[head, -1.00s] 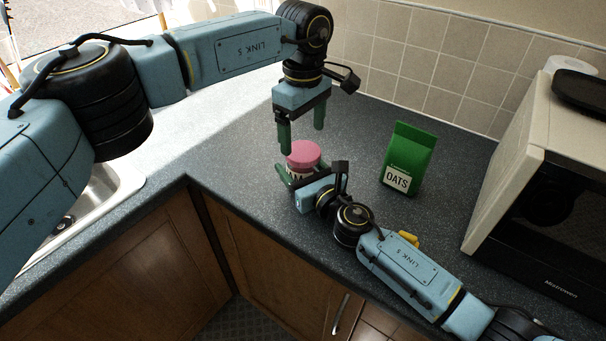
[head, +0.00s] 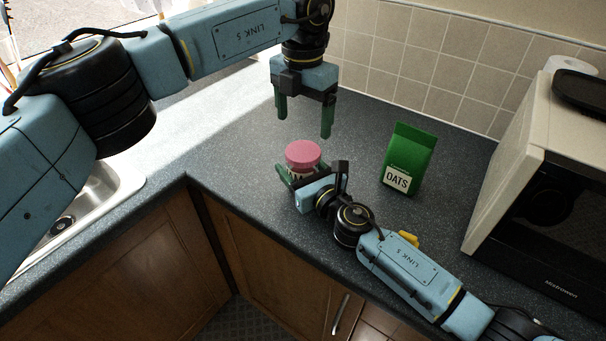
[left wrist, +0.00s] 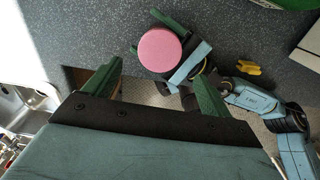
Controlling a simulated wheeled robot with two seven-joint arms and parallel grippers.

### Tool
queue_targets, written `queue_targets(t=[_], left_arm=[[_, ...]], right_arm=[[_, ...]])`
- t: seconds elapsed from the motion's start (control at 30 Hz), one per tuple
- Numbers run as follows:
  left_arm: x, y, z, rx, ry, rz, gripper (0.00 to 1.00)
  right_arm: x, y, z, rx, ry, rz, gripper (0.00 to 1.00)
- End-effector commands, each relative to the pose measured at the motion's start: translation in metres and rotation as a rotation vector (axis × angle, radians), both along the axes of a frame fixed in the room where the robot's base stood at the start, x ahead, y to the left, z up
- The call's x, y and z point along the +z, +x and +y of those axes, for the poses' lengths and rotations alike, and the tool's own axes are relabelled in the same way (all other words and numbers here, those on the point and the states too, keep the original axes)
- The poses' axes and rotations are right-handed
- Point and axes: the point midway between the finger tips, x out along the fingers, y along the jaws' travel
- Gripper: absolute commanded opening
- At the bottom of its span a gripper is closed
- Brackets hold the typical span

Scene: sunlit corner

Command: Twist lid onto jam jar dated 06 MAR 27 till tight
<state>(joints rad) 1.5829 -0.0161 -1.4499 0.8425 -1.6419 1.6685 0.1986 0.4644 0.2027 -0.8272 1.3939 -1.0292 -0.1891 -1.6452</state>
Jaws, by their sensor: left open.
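The jam jar (head: 296,176) stands on the dark counter with its pink lid (head: 303,153) sitting on top. The lid also shows as a pink disc in the left wrist view (left wrist: 160,49). Whether the lid is tight cannot be seen, and the date on the jar is not readable. My right gripper (head: 287,176) is around the jar low on its body, with a finger showing at its left side; the jar and hand hide the rest. My left gripper (head: 304,118) is open and empty, pointing down above the lid and clear of it.
A green oats packet (head: 408,160) stands to the right of the jar. A microwave (head: 535,190) is at the right. A sink (head: 95,205) lies at the left. A small yellow object (head: 409,238) is beside my right arm. The counter behind the jar is clear.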

Motion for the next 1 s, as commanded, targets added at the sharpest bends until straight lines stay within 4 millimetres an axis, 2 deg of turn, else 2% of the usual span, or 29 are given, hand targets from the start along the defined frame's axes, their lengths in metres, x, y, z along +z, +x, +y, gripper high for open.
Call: queue_targets(t=[0.47,1.0], left_arm=[[-0.002,0.0,0.0,0.03,0.001,0.001,0.84],[-0.072,0.0,0.0,0.029,0.0,0.001,0.84]], right_arm=[[-0.001,0.0,0.0,0.0,-0.001,0.002,0.01],[-0.001,0.0,0.0,0.0,-0.001,0.002,0.01]])
